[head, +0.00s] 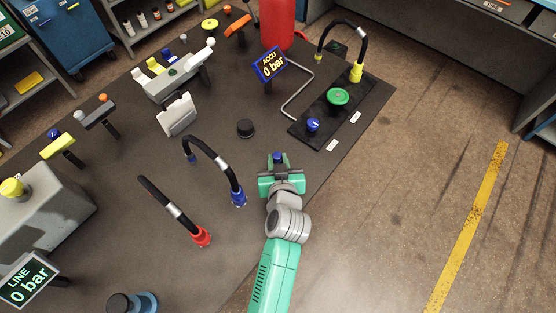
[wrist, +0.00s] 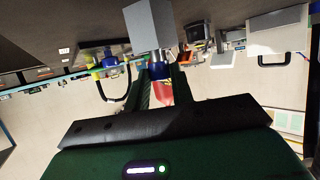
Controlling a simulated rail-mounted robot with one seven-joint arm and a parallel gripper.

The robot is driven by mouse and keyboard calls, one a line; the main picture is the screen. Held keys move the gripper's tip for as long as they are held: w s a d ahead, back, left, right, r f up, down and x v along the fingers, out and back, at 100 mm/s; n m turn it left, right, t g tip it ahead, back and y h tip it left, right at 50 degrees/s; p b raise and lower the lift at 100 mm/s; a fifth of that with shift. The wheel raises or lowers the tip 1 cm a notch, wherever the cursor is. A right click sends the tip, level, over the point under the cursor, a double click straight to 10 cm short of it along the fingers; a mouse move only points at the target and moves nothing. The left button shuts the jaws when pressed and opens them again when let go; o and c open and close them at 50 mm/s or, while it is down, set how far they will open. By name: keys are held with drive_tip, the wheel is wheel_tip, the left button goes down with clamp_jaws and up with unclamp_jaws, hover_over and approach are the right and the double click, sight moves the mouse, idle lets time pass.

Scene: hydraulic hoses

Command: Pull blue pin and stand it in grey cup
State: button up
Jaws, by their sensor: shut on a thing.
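My gripper (head: 279,172) is above the table's front right edge, shut on the blue pin (head: 277,156); only a small blue top shows in the head view. In the wrist view my gripper (wrist: 162,80) has the blue part (wrist: 157,72) between its fingers.
A hose with a blue collar (head: 238,198) and one with a red collar (head: 201,237) stand left of my gripper. A dark plate (head: 318,108) with a green handwheel (head: 338,97) and blue knob (head: 312,124) lies behind right. Bare table surrounds the dark round thing.

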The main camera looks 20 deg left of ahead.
drive_tip(key=shift+f+b, duration=0.45)
drive_tip(key=shift+f, duration=0.15)
drive_tip(key=o, duration=1.1)
drive_tip(key=shift+c, duration=0.2)
drive_tip(key=shift+s+r, duration=0.1)
drive_tip(key=p+v, duration=0.1)
drive_tip(key=v, duration=0.6)
drive_tip(key=shift+s+d+r, duration=0.1)
drive_tip(key=shift+s+d, duration=0.1)
drive_tip(key=shift+s, duration=0.1)
